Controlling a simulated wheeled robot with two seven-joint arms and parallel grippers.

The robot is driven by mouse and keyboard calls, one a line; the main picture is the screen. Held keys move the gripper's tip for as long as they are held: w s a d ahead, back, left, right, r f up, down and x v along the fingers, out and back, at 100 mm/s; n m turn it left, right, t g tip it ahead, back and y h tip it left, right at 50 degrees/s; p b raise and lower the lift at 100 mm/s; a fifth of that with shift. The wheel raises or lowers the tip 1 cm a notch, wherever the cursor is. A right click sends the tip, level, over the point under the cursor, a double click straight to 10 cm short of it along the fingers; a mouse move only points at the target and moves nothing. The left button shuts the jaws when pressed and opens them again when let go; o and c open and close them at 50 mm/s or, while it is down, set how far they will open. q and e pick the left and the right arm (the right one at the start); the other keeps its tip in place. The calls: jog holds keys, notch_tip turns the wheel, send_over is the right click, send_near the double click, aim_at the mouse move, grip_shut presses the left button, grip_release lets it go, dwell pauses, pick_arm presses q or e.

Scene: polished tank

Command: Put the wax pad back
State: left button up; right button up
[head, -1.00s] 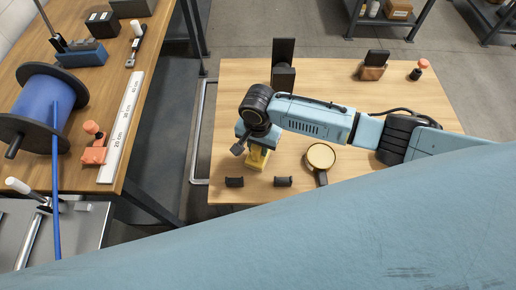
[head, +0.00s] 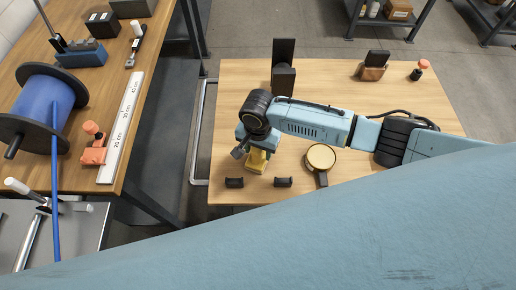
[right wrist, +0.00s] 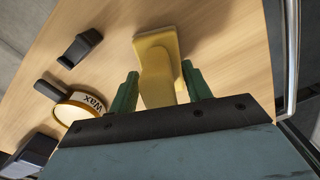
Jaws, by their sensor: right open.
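The yellow block with a flat square base and a raised grip, which I take to be the wax pad (head: 257,161), is on the wooden table behind two small black brackets (head: 234,182) (head: 283,182). My right gripper (head: 257,148) is directly above it. In the right wrist view the green fingers of the right gripper (right wrist: 160,72) stand open on either side of the yellow grip (right wrist: 158,82), with gaps showing. A round tin (head: 320,157) with a dark handle lies to the right; its side reads WAX in the right wrist view (right wrist: 80,108). My left gripper is out of view.
A black stand (head: 284,70) is at the table's back edge, with a brown block (head: 373,66) and an orange-topped item (head: 419,69) at back right. A left bench (head: 150,60) holds a blue spool (head: 45,108) and ruler (head: 120,127). The table's back middle is clear.

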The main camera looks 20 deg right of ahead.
notch_tip(320, 180, up, 12)
jog(key=shift+r+p, duration=0.15)
jog(key=shift+p, duration=0.55)
